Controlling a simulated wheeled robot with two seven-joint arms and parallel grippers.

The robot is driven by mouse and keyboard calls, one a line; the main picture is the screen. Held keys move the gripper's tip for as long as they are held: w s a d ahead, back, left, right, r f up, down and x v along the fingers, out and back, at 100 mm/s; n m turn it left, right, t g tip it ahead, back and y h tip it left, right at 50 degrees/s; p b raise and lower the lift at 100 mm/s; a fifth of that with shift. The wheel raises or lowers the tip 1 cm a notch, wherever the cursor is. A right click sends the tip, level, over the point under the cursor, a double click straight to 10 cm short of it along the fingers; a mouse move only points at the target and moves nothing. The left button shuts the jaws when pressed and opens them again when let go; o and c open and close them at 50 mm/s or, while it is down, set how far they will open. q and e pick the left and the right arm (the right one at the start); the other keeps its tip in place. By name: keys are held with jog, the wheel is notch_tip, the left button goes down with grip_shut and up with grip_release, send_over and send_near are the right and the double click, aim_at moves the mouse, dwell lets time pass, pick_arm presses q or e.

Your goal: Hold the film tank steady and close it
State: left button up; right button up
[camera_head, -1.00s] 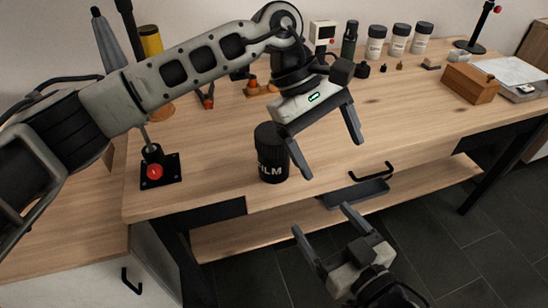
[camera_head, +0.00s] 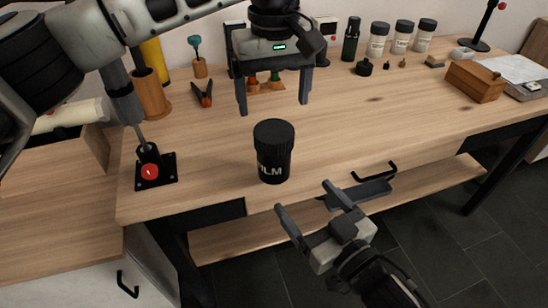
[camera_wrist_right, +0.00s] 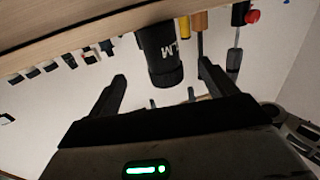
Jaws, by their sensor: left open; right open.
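The black film tank (camera_head: 274,158) stands upright near the table's front edge, with its ribbed black lid (camera_head: 274,132) on top. I cannot tell whether the lid is fully closed. The tank also shows in the right wrist view (camera_wrist_right: 160,55), upside down and beyond my finger tips. My left gripper (camera_head: 274,106) is open and empty above the table, behind the tank, its fingers pointing down. My right gripper (camera_head: 304,196) is open and empty in front of the table edge, below and to the right of the tank, fingers pointing toward it. Neither gripper touches the tank.
A black base with a red knob (camera_head: 150,171) stands left of the tank. A wooden box (camera_head: 475,82) is at the right. The table's middle right is clear.

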aim_at(282, 170)
jog(key=x, duration=1.2)
grip_shut()
pick_arm(q)
jog(key=n, duration=0.3)
jog(key=shift+n, duration=0.3)
jog(key=n, duration=0.4)
jog(key=shift+n, duration=0.4)
jog(key=n, duration=0.7)
jog(key=shift+n, duration=0.3)
jog(key=n, duration=1.1)
jog(key=shift+n, duration=0.3)
jog(key=n, duration=0.4)
